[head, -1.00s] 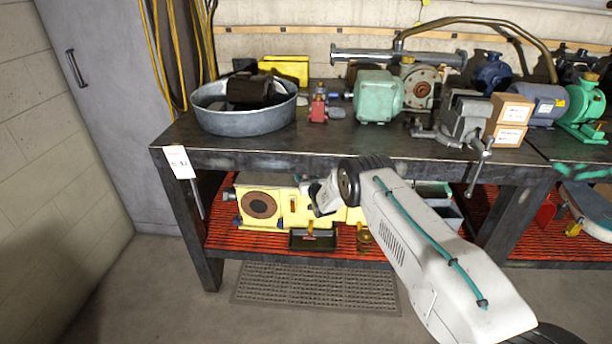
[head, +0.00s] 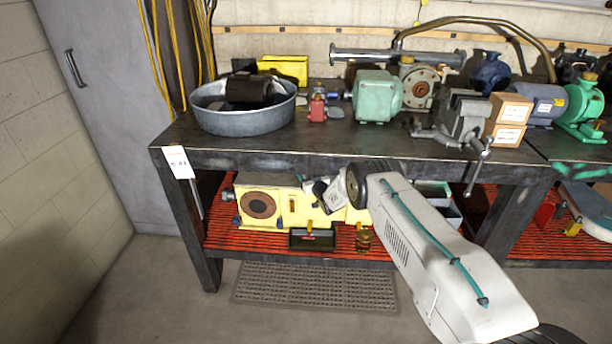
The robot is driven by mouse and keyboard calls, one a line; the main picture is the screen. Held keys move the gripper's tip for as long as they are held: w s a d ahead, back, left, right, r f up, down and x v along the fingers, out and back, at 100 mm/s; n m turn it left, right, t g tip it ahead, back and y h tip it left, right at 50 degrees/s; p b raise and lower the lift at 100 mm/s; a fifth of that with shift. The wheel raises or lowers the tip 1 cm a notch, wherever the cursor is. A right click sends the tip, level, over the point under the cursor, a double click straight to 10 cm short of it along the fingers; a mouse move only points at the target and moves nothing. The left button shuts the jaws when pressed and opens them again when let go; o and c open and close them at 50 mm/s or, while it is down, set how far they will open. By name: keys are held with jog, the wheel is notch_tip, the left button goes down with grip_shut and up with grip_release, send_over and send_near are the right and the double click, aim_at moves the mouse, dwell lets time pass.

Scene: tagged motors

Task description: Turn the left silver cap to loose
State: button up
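A yellow machine (head: 285,207) with a round brown disc (head: 258,205) on its face sits on the red lower shelf of the workbench. Small dark and bluish fittings (head: 228,194) stick out at its left end. My white arm reaches in from the lower right. My gripper (head: 322,192) is at the shelf opening, in front of the right part of the yellow machine and partly hidden by my wrist. Its fingers are too small and dark to tell open from shut, or whether they touch the machine.
The bench top (head: 320,150) overhangs the shelf just above my gripper. A dark tray (head: 312,240) and a small brass part (head: 364,238) lie at the shelf's front. A bench leg (head: 190,225) stands left. The top holds a metal basin (head: 245,121), green motor (head: 377,96) and vise (head: 462,118).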

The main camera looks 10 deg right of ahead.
jog(key=shift+d+n+y, duration=0.15)
jog(key=shift+n+y, duration=0.35)
jog(key=shift+y, duration=0.2)
jog(key=o, duration=1)
jog(key=shift+c, duration=0.2)
jog(key=shift+v, duration=3.85)
jog(key=shift+d+r, duration=0.1)
